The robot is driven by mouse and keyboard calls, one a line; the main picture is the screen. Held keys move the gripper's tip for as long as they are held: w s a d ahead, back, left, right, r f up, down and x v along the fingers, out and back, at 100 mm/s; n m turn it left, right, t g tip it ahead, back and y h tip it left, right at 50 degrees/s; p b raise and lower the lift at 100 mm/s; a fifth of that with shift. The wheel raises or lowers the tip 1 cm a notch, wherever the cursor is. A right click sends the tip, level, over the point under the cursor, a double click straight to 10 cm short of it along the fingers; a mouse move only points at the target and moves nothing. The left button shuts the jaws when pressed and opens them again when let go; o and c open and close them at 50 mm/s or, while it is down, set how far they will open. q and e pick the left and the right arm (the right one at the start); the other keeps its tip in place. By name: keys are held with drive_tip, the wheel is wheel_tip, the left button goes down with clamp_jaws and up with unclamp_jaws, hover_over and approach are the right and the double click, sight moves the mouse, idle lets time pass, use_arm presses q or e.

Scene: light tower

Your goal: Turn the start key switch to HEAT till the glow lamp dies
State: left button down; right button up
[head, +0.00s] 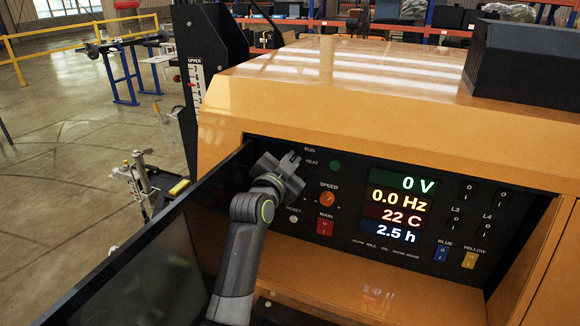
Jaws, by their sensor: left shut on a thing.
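My left gripper (288,160) is at the upper left of the black control panel (450,218), beside the RUN and HEAT labels. It is shut on the start key switch, which its fingers and body hide, so I cannot read the key's position. A round dark green lamp (335,166) sits just right of the HEAT label and looks unlit. I cannot tell which lamp is the glow lamp. My right gripper is not in view.
An orange speed knob (327,199) and red MAIN switch (325,227) sit close to my left wrist. The displays (397,207) read 0 V, 0.0 Hz, 22 C and 2.5 h. An open dark panel door (150,235) stands left of my arm. Blue and yellow switches (469,260) sit lower right.

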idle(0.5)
use_arm(q)
drive_tip(key=c, duration=1.5)
unclamp_jaws()
drive_tip(key=shift+w, duration=0.1)
drive_tip(key=shift+f, duration=0.1)
